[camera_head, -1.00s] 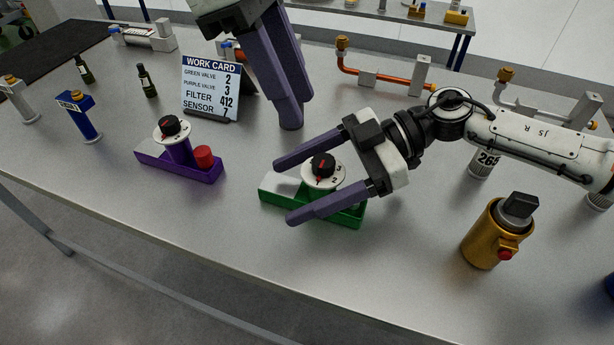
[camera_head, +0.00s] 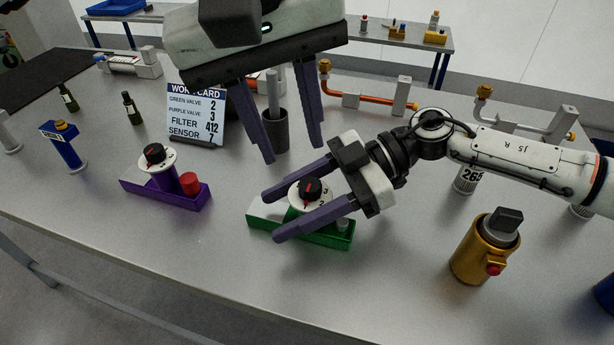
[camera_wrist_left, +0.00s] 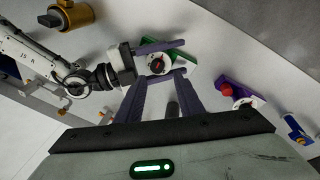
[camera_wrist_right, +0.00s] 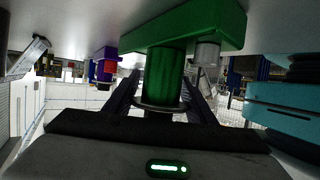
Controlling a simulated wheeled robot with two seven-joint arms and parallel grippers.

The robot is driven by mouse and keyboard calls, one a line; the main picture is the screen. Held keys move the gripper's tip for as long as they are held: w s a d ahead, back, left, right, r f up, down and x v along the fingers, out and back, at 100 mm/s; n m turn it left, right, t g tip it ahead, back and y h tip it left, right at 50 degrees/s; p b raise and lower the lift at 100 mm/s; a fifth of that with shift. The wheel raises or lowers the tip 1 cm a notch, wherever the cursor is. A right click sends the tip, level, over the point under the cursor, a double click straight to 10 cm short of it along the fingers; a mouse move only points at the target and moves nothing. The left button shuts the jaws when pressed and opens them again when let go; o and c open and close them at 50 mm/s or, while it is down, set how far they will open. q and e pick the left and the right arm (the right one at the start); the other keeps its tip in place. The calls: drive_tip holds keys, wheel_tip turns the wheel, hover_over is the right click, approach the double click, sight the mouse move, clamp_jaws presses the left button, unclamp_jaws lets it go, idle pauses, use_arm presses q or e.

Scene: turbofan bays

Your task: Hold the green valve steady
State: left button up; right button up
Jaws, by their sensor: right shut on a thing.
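The green valve (camera_head: 330,236) stands on the table, with a round white numbered dial and a black knob (camera_head: 310,189) with a red mark on top. My right gripper (camera_head: 270,216) comes from the right, its fingers on either side of the valve's body under the dial, shut on it. The right wrist view shows the green body (camera_wrist_right: 165,75) between the fingers. My left gripper (camera_head: 293,151) is open and empty, pointing down above and behind the valve. The dial also shows beyond its fingers in the left wrist view (camera_wrist_left: 158,65).
A purple valve (camera_head: 165,194) with a red button stands to the left. The work card (camera_head: 196,115) reads green valve 2, purple valve 3. A dark cup with a grey rod (camera_head: 274,125) stands behind the left fingers. A gold canister (camera_head: 484,250) stands at the right.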

sight(310, 184)
use_arm(q)
drive_tip(key=w+f+m, duration=0.1)
drive_tip(key=f+m, duration=0.1)
drive_tip(key=f, duration=0.1)
drive_tip(key=d+f+m+t, duration=0.1)
drive_tip(key=f+m, duration=0.1)
drive_tip(key=f, duration=0.1)
drive_tip(key=w+d+f+m+t, duration=0.1)
drive_tip(key=f+m, duration=0.1)
drive_tip(key=f, duration=0.2)
drive_tip(key=shift+w+d+m, duration=0.15)
drive_tip(key=shift+w+m, duration=0.15)
drive_tip(key=shift+w, duration=0.05)
drive_tip(key=shift+c, duration=0.4)
drive_tip(key=c, duration=0.7)
